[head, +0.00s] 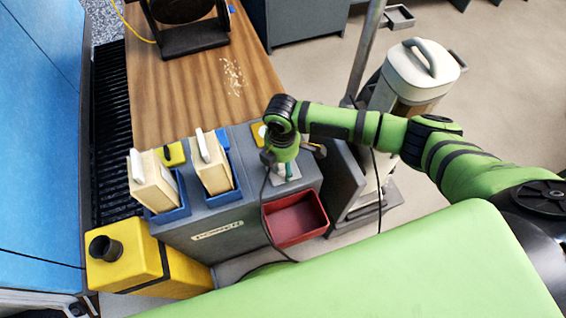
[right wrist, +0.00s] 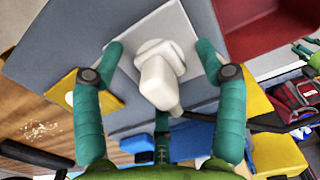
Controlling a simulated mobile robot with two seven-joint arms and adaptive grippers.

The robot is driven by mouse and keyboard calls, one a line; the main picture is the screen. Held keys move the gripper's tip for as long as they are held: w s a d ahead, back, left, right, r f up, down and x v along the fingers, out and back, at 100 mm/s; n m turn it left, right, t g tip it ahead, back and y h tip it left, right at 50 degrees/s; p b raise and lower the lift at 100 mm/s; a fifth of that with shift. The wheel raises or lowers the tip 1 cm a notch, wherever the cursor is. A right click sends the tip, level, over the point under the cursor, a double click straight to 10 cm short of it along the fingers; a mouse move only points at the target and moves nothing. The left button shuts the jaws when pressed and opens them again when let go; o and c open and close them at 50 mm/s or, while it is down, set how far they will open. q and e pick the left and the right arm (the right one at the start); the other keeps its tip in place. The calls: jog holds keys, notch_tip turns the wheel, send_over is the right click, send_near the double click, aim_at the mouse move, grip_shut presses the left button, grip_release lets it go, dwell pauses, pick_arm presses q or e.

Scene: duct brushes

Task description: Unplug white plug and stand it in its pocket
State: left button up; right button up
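The white plug (right wrist: 160,82) sits on a pale socket plate (right wrist: 190,18) on the grey console (head: 240,222). My right gripper (right wrist: 160,62) is open over it, with teal fingers on both sides and a third below. Gaps show between the side fingers and the plug. In the head view my right gripper (head: 287,174) points down at the plate and hides the plug. Small green finger-like shapes (right wrist: 309,52) at the right wrist view's edge may be my left gripper; their state is unclear. I cannot tell which pocket is the plug's.
A red bin (head: 296,220) is set in the console's front. Blue pockets (head: 222,197) hold cream blocks with white handles (head: 212,165). A yellow box (head: 140,262) stands front left. Dark cables hang beside my right gripper. The wooden bench (head: 160,105) has clear space.

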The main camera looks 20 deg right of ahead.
jog(key=shift+r, duration=0.1)
notch_tip(320, 180, up, 12)
jog(key=shift+f, duration=0.1)
dwell(0.5)
jog(key=shift+c, duration=0.5)
